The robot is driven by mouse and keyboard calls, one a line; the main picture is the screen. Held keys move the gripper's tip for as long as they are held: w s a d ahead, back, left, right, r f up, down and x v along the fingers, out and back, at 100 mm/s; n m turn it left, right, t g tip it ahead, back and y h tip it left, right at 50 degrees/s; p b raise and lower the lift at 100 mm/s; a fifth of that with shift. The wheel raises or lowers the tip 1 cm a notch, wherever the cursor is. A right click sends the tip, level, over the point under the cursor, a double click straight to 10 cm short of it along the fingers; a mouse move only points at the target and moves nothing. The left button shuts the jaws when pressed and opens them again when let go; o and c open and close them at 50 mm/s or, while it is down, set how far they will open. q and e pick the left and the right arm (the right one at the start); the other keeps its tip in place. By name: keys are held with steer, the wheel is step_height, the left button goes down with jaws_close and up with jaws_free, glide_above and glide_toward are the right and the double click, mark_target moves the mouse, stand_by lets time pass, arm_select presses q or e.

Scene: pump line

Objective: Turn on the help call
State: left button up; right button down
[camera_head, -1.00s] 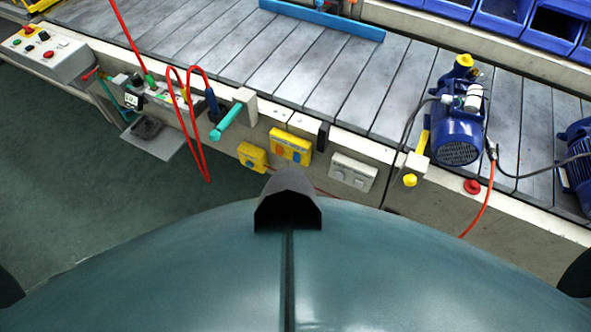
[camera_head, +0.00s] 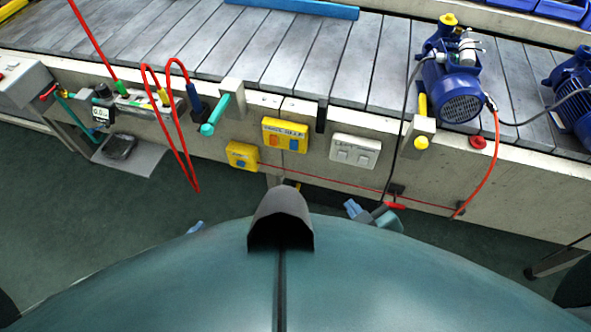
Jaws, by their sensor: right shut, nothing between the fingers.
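A yellow box (camera_head: 285,135) with an orange and a blue rocker is on the front of the conveyor frame. A pale box (camera_head: 355,151) with two light rockers is to the right. The lettering is too small to tell which one is the help call. My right gripper (camera_head: 353,209) is shut and empty, with blue fingertips below the pale box, apart from it in the picture. Of my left gripper (camera_head: 195,227), only a small blue piece shows above my body's edge.
A red cord (camera_head: 330,184) runs along the frame to a red lever (camera_head: 396,206) close to my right gripper. A teal handle (camera_head: 209,129) sticks out at the left, beside hanging red hoses (camera_head: 180,150). A blue pump (camera_head: 452,90) stands on the conveyor.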

mark_target(294, 145)
arm_select(q)
steer(key=f+b, duration=0.1)
steer(key=b, duration=0.3)
steer(key=d+f+t+h+b, duration=0.1)
steer(key=f+b, duration=0.1)
steer(key=b, duration=0.3)
steer(key=d+f+t+b, duration=0.1)
steer(key=f+b, duration=0.1)
steer(key=b, duration=0.3)
steer(key=shift+s+f+h, duration=0.15)
steer(key=shift+s+h, duration=0.05)
steer(key=shift+h, duration=0.1)
arm_select(e)
steer(key=w+a+f+n+t+y, duration=0.2)
steer(key=w+a+f+n+y, duration=0.2)
steer(key=n, duration=1)
steer(key=w+a+f, duration=0.3)
steer(key=w+a, duration=0.1)
steer(key=shift+w+a+t, duration=0.15)
steer(key=shift+w+t, duration=0.15)
steer(key=shift+f, duration=0.1)
